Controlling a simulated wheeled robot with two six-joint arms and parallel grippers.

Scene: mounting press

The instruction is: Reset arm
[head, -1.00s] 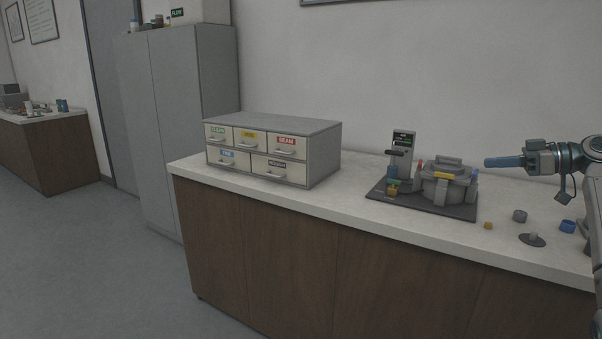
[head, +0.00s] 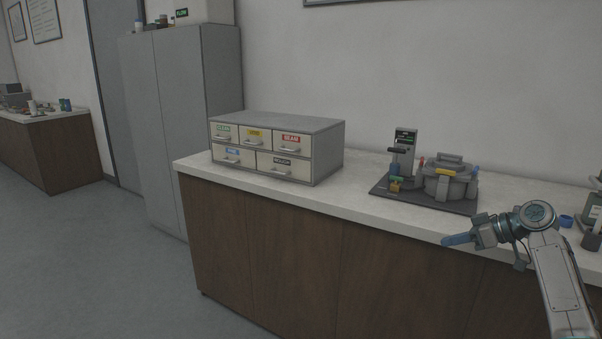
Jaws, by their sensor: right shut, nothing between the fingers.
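My right gripper (head: 459,240) is at the right of the head view, its blue fingers closed together and empty. It hangs in front of the counter's front edge, apart from the mounting press (head: 448,183). My left gripper is not in view.
A grey drawer cabinet (head: 329,152) with labelled, shut drawers stands on the counter (head: 356,186). A blue ring (head: 566,221) and dark items lie at the counter's right end, partly behind my arm. A tall grey locker (head: 177,130) stands at left. The counter between cabinet and press is clear.

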